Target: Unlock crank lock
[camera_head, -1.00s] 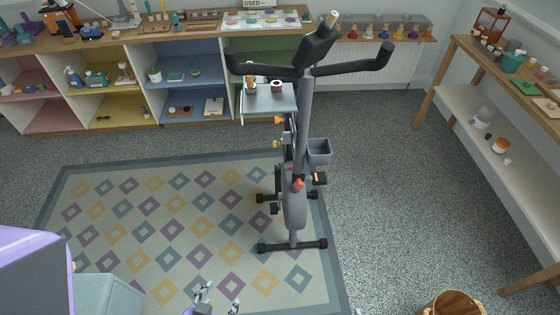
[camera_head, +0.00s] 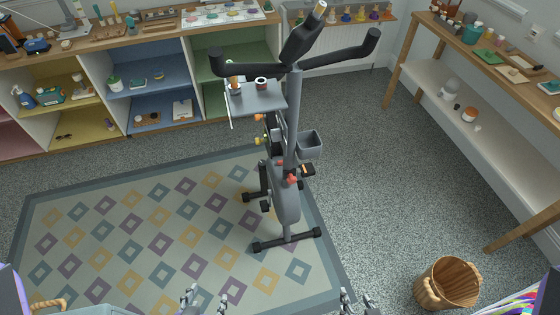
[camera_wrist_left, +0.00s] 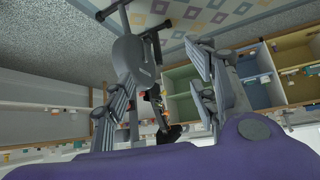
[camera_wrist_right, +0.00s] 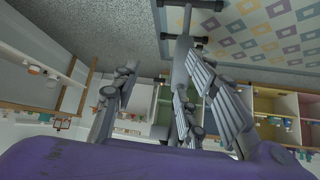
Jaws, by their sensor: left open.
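A grey exercise bike (camera_head: 286,200) stands upright on the rug's right edge in the head view. Red knobs (camera_head: 292,180) show low on its frame; I cannot tell which part is the crank lock. The bike appears upside down in the left wrist view (camera_wrist_left: 134,58) and partly behind the fingers in the right wrist view (camera_wrist_right: 181,55). My left gripper (camera_head: 206,298) is open and empty at the bottom of the head view, in front of the bike. My right gripper (camera_head: 356,301) is open and empty to its right. Both are apart from the bike.
A patterned rug (camera_head: 130,290) lies under the bike. A wooden basket (camera_head: 447,284) stands at lower right. A long table (camera_head: 480,60) runs along the right, and shelves (camera_head: 150,75) line the back. Carpet between bike and table is clear.

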